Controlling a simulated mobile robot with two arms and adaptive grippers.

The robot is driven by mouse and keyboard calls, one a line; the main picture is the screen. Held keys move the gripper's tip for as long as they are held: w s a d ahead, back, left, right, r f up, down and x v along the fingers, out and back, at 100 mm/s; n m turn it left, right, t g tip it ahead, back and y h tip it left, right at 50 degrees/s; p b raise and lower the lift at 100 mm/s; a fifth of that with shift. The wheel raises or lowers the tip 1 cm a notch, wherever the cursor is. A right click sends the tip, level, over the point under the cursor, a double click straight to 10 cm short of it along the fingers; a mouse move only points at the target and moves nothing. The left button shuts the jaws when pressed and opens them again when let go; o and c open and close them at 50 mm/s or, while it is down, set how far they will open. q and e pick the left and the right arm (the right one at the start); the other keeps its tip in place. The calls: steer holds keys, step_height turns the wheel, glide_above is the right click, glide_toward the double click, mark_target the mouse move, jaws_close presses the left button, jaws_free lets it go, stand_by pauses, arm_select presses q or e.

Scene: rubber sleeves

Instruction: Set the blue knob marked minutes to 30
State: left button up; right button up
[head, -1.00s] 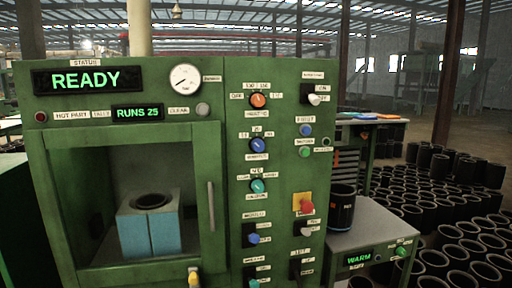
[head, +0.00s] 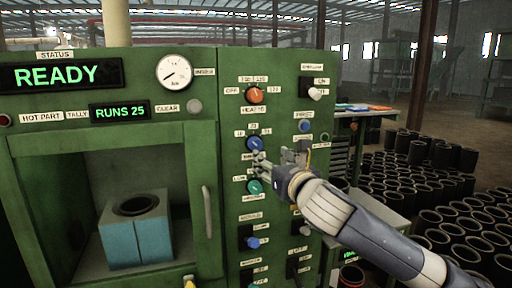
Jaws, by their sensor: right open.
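The blue minutes knob (head: 255,143) is on the green control panel, below the orange heater knob and above the teal knob (head: 254,187). Small labels sit around it; its lower label is hidden by my gripper, and the pointer's exact setting is too small to read. My right gripper (head: 262,164) is in front of the panel, just below and right of the blue knob, with its fingers apart and nothing between them. I cannot tell whether a finger touches the panel. My left gripper is not in view.
The orange heater knob (head: 254,95) is above. A white-tipped switch (head: 315,93) and a blue button (head: 305,126) are to the right. The open chamber with a blue block (head: 136,238) is at left. Black sleeves (head: 430,190) stand on the floor at right.

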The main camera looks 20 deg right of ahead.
mark_target(257, 146)
steer(key=w+p, duration=0.2)
steer(key=w, duration=0.6)
steer(key=shift+w+a, duration=0.15)
steer(key=shift+w, duration=1.15)
steer(key=c, duration=1)
